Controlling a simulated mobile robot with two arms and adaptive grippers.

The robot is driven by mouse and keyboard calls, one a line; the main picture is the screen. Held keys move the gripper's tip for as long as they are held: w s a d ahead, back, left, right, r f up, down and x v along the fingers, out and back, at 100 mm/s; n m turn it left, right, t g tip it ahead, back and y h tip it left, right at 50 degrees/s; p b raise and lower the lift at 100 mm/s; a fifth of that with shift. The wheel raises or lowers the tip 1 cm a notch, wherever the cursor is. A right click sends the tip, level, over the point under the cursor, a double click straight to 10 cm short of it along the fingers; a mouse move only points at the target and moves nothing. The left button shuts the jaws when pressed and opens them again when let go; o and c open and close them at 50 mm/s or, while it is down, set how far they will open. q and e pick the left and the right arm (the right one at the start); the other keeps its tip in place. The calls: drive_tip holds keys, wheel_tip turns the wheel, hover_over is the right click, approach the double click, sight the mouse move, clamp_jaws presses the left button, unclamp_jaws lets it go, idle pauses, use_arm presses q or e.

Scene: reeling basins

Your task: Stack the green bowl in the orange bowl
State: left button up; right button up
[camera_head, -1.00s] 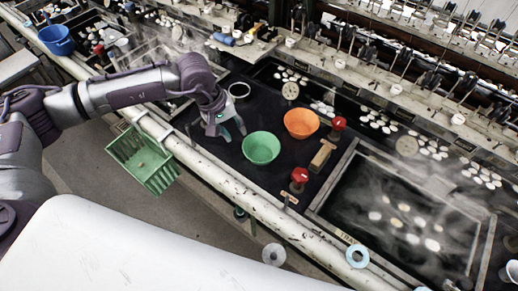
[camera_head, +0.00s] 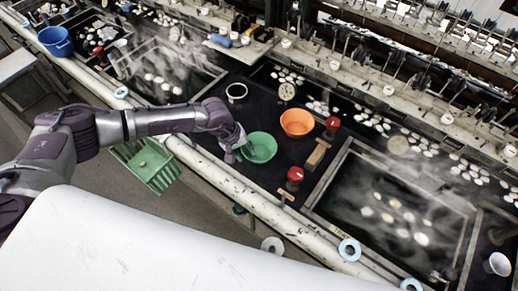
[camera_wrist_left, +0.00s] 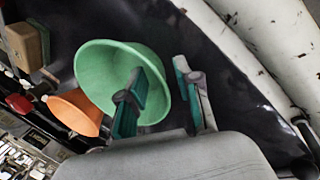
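The green bowl (camera_head: 264,146) stands upright and looks empty on the dark counter. The orange bowl (camera_head: 297,122) stands behind it to the right, apart from it. My left gripper (camera_head: 243,149) is at the green bowl's left rim. In the left wrist view, the fingers (camera_wrist_left: 160,72) are apart, one inside the green bowl (camera_wrist_left: 105,65) and one outside, with the rim between them. I cannot tell whether either touches the wall. The orange bowl (camera_wrist_left: 75,112) is partly hidden behind the green one there. My right gripper is not in view.
A wooden block (camera_head: 317,154) and red knobs (camera_head: 333,123) (camera_head: 295,174) stand right of the bowls. A steaming basin (camera_head: 400,215) is at right. A green basket (camera_head: 148,165) hangs on the front rail.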

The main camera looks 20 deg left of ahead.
use_arm(q)
clamp_jaws()
drive_tip(key=shift+r, duration=0.1)
